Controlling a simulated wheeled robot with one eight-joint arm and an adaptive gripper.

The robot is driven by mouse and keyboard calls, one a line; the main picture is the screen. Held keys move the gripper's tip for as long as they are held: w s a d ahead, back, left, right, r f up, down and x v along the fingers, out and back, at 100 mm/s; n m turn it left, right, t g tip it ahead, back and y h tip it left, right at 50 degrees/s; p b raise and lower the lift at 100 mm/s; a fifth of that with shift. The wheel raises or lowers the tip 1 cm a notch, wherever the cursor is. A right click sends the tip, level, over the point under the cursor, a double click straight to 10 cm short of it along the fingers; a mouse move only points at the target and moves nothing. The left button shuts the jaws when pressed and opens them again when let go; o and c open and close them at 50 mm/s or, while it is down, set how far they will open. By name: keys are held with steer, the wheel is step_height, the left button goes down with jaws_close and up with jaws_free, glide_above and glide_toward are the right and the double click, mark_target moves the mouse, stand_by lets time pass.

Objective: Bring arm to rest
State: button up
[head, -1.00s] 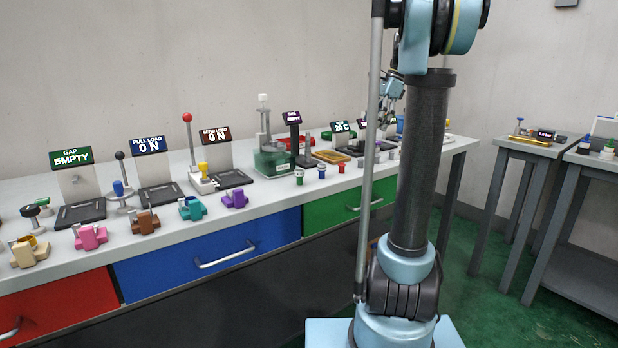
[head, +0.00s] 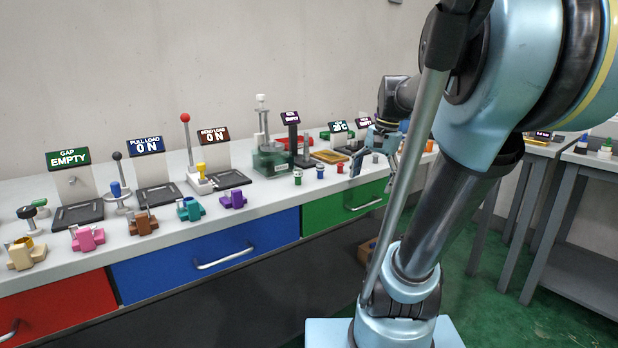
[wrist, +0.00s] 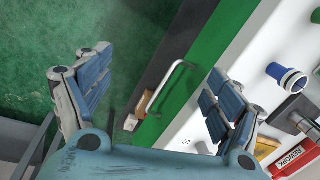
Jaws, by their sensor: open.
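My gripper (head: 372,150) hangs near the front edge of the long bench, at the green drawer end, partly hidden behind my arm in the head view. In the wrist view my gripper (wrist: 160,105) has its two blue-padded fingers spread wide with nothing between them. Beyond the fingers lie the green drawer front with its handle (wrist: 178,80) and the green floor (wrist: 80,50). My arm leans across the right of the head view, its upper links large and close to the camera.
The bench (head: 120,250) carries several stations with displays and small coloured parts along its front edge. Grey side tables (head: 575,190) stand at the right.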

steer(key=s+f+n+t+h, duration=0.1)
steer(key=s+f+n, duration=0.6)
steer(key=s+f, duration=0.6)
step_height(320, 180, down, 4)
steer(key=shift+d+n+h, duration=0.25)
steer(key=shift+n+h, duration=0.15)
steer(key=shift+s, duration=0.1)
steer(key=shift+w+f, duration=0.2)
steer(key=shift+w, duration=0.25)
